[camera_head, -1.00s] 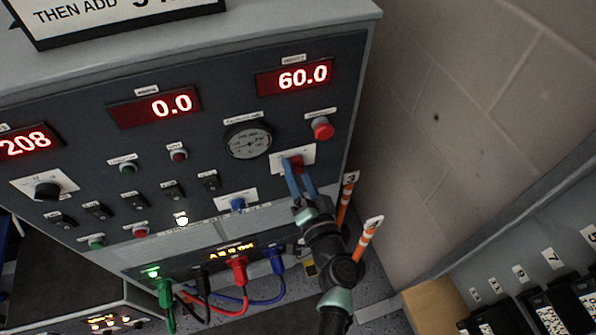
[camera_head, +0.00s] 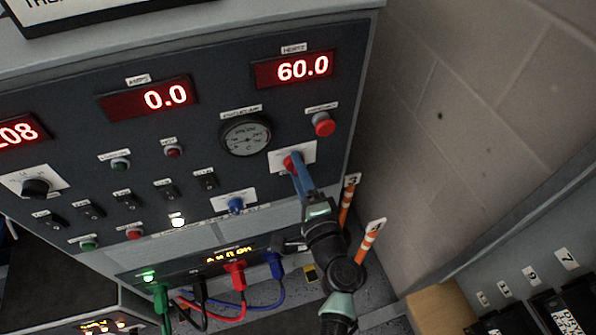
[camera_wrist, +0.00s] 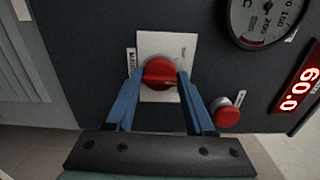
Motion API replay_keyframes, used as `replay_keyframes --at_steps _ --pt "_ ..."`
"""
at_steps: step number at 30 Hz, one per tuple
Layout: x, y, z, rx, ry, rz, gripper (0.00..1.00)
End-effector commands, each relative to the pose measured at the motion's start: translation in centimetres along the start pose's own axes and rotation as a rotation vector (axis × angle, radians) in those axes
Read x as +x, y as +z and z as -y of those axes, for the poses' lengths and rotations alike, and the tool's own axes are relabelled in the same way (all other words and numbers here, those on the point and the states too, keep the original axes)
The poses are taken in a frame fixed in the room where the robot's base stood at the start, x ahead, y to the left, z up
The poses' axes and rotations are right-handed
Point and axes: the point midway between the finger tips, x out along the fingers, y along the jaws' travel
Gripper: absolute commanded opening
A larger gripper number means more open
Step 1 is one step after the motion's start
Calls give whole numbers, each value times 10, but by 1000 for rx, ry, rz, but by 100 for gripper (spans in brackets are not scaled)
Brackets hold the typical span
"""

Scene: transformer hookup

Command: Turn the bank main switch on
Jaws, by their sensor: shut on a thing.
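The bank main switch is a red rotary knob (camera_wrist: 160,73) on a white plate (camera_wrist: 168,43), on the dark panel. In the head view the knob (camera_head: 292,163) is partly hidden by my fingers. My gripper (camera_wrist: 157,85) has two blue fingers, one on each side of the knob, and is shut on it. In the wrist view the knob's grip bar lies roughly level across the picture, between the fingertips. The plate's small lettering is too blurred to read. My gripper also shows in the head view (camera_head: 296,170), reaching up from below.
A red push button (camera_head: 324,124) sits close to the knob, and a round gauge (camera_head: 245,136) is left of it. A blue knob (camera_head: 236,205) is lower left. Plugged cables (camera_head: 236,277) hang below. Orange-striped posts (camera_head: 368,240) stand right of my arm.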

Motion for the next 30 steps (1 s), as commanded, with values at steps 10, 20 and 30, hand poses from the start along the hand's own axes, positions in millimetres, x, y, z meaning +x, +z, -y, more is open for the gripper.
replay_keyframes --at_steps 10,20,30 --pt "0 -1 0 326 0 -2 0" --pt "0 -1 0 586 1 -2 0" --pt "0 -1 0 727 0 -2 0"
